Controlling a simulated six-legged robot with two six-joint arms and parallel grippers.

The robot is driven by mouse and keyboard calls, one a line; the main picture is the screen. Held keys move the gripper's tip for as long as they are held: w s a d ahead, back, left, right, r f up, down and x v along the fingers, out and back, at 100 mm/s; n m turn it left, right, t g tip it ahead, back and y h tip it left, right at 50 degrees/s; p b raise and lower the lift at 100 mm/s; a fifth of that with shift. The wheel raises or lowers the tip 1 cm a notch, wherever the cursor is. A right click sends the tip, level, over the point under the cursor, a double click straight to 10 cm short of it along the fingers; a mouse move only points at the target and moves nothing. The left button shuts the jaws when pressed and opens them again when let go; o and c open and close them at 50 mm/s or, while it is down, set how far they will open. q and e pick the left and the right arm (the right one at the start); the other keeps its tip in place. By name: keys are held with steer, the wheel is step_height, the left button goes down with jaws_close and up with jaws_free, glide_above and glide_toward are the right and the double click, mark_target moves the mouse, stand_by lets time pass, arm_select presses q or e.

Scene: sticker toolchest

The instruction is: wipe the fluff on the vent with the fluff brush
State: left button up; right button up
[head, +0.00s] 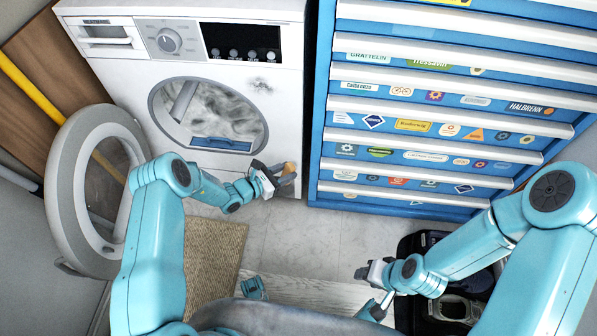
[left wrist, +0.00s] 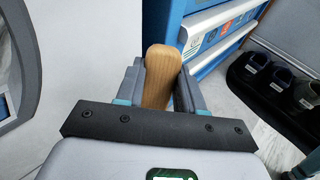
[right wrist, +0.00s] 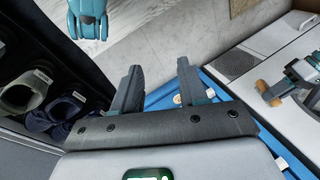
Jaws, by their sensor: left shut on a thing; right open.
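My left gripper (head: 272,179) is shut on a brown wooden handle (left wrist: 158,76), which I take for the fluff brush. The handle stands between the fingers; no bristles are clear. In the head view it is at the white washer's lower right front. A dark square grille, likely the vent (right wrist: 237,63), is low on the washer's front in the right wrist view, with my left gripper (right wrist: 285,82) to its right, apart from it. Fluff on it is not clear. My right gripper (right wrist: 160,72) is open and empty, above the floor.
The washer's round door (head: 62,190) hangs open at left. A blue chest (head: 430,118) with stickered drawers stands at right. A dark tray (head: 405,315) with shoes is at lower right. A brown mat (head: 215,250) lies on the floor. The middle floor is clear.

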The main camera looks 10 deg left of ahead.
arm_select(q)
steer(key=s+a+f+n+t+y+b, duration=0.2)
steer(key=a+f+n+t+y+b, duration=0.25)
steer(key=f, duration=0.75)
steer(key=s+a+f+n+t+y+b, duration=0.2)
steer(key=a+f+n+y+b, duration=0.3)
steer(key=a+f, duration=0.5)
steer(key=w+d+f+y+b, duration=0.1)
steer(key=w+d+b, duration=0.1)
steer(key=w, duration=0.3)
steer(key=shift+w+f+b, duration=0.25)
steer(key=shift+b, duration=0.05)
arm_select(e)
steer(key=w+f+t, duration=0.1)
steer(key=w+f, duration=0.2)
steer(key=f, duration=1)
steer(key=shift+w+d+f, duration=0.15)
steer(key=shift+d+f, duration=0.25)
steer(key=shift+d, duration=0.05)
arm_select(q)
steer(key=shift+d+m, duration=0.1)
steer(key=shift+m, duration=0.15)
